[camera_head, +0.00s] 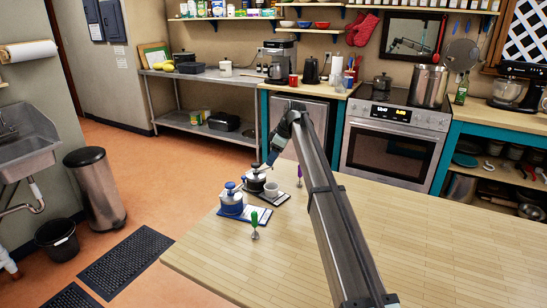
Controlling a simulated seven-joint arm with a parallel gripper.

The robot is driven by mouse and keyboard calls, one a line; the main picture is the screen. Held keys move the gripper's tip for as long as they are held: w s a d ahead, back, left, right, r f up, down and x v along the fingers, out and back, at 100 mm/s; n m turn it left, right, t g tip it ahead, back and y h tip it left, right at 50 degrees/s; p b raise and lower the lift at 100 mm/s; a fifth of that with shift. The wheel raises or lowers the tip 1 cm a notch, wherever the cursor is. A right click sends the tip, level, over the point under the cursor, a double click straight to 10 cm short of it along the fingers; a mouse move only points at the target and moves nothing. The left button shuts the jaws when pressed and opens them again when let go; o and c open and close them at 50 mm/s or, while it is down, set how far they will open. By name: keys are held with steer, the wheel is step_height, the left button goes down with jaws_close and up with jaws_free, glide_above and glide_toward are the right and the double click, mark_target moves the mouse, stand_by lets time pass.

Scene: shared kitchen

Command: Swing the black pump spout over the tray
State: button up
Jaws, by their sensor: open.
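A pump jar with a black top (255,182) stands upright on the wooden table near its far left edge. A light tray (282,197) lies beside and partly under it, with a small pale cup (271,189) on it. My gripper (270,161) hangs from the bent end of my arm just above and right of the black-topped jar. It is open. The fingers are too small to tell whether they touch the pump. The black spout and its direction cannot be made out. A blue-topped pump jar (231,201) stands nearer, by a second, blue-edged tray (259,214).
A green-handled tool (254,222) stands in front of the blue-topped jar. A purple-handled tool (299,174) stands right of the trays. My arm crosses the middle of the table (430,235). The table is clear to the right. The stove (395,135) stands beyond.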

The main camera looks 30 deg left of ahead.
steer(key=shift+c, duration=0.3)
jaws_close()
stand_by(0.4)
